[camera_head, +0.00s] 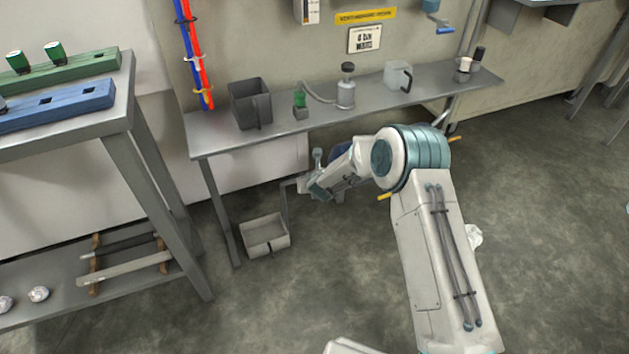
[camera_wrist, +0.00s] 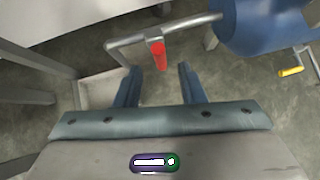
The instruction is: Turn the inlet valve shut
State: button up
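The inlet valve has a red lever (camera_wrist: 159,55) on a thin grey pipe (camera_wrist: 188,27) in the wrist view. The pipe runs left from a blue drum (camera_wrist: 265,22) and bends down at its left end. The lever points toward my gripper, roughly across the pipe in this view. My gripper (camera_wrist: 160,72) is open, with one blue finger on each side of the lever's tip; I see gaps on both sides and no contact. In the head view my gripper (camera_head: 305,187) is low in front of the bench; my arm hides most of the drum, and the lever cannot be made out.
A grey bin (camera_head: 265,233) stands on the floor under the pipe's end. A yellow-handled crank (camera_wrist: 291,71) sticks out below the drum. The metal bench (camera_head: 225,136) with containers is behind, and a table (camera_head: 128,90) stands left. The floor right of my arm is mostly clear.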

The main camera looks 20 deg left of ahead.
jog(key=p+v, duration=0.1)
jog(key=v, duration=0.6)
jog(key=shift+s+r, duration=0.15)
jog(key=shift+s, duration=0.05)
jog(key=w+d+r+m+t+h+p, duration=0.1)
jog(key=w+d+r+m+h+p, duration=0.15)
jog(key=d+r+m+p, duration=0.75)
jog(key=w+d+r+m+t+h+p, duration=0.1)
jog(key=d+r+m+h+p, duration=0.25)
jog(key=d+r, duration=1.3)
jog(key=s+d+r+m+g+h+p, duration=0.2)
jog(key=s+d+r+m+p, duration=0.55)
jog(key=r, duration=0.45)
jog(key=s+d+r+m+g+h+p, duration=0.2)
jog(key=s+d+r+m+p, duration=0.2)
jog(key=s+d+r+m, duration=0.55)
jog(key=s+a+r+m+g+y+p, duration=0.2)
jog(key=s+r+m+y+p, duration=0.3)
jog(key=s+r+m+p, duration=0.4)
jog(key=s+r+m, duration=0.3)
jog(key=s+r, duration=0.1)
jog(key=s, duration=0.1)
jog(key=shift+s+a+g, duration=0.25)
jog(key=shift+g, duration=0.05)
